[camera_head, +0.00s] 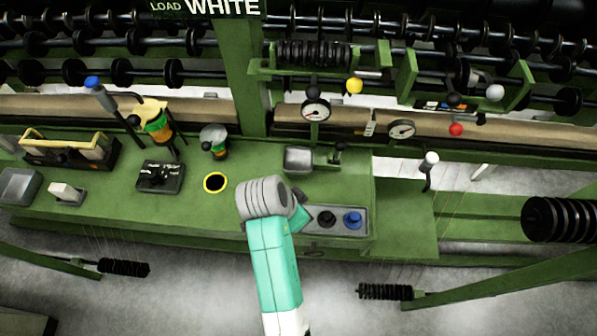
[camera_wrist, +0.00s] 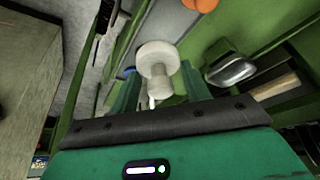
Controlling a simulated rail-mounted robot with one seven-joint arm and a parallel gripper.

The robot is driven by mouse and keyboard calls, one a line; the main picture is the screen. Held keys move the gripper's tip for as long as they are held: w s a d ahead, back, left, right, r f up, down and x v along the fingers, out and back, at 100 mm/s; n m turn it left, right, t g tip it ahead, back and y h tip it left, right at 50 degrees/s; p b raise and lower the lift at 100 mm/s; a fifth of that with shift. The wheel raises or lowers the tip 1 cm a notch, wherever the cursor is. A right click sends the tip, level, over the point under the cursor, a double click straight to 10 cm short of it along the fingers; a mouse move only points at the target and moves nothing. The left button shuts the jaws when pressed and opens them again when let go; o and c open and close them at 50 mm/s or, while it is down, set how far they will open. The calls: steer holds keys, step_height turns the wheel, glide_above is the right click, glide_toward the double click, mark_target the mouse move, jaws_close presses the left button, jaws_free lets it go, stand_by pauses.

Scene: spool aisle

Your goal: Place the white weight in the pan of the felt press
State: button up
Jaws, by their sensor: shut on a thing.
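The white weight (camera_wrist: 157,58), a round disc with a narrower stem below, is between the two green fingers of my gripper (camera_wrist: 158,88) in the wrist view. My gripper is shut on it. In the head view my arm's grey wrist hides the weight and most of the gripper, just left of a grey tray. A square metal pan (camera_head: 298,159) sits on the green bench behind my wrist. A metal pan also shows in the wrist view (camera_wrist: 232,69), right of the weight and apart from it. I cannot tell for certain which pan belongs to the felt press.
The grey tray (camera_head: 362,235) holds a black weight (camera_head: 326,219) and a blue weight (camera_head: 352,220). A small lever (camera_head: 338,153) stands right of the square pan. A sign (camera_head: 208,7) reads "LOAD WHITE".

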steer(key=shift+w+d+r+b, duration=0.1)
steer(key=shift+w+r+b, duration=0.2)
steer(key=shift+w+r, duration=0.65)
steer(key=b, duration=0.5)
glide_above(303, 158)
steer(key=a, duration=0.1)
steer(key=shift+s+a+f, duration=0.15)
steer(key=shift+s+f, duration=0.3)
steer(key=shift+f, duration=0.4)
step_height(303, 158, down, 4)
steer(key=shift+s+r+b, duration=0.1)
steer(key=shift+r+b, duration=0.05)
steer(key=shift+b, duration=0.9)
steer(key=shift+r, duration=0.1)
steer(key=o, duration=1.1)
steer(key=shift+f, duration=0.2)
steer(key=p+v, duration=0.4)
steer(key=v, duration=0.8)
steer(key=shift+r+p, duration=0.15)
steer(key=shift+p, duration=0.2)
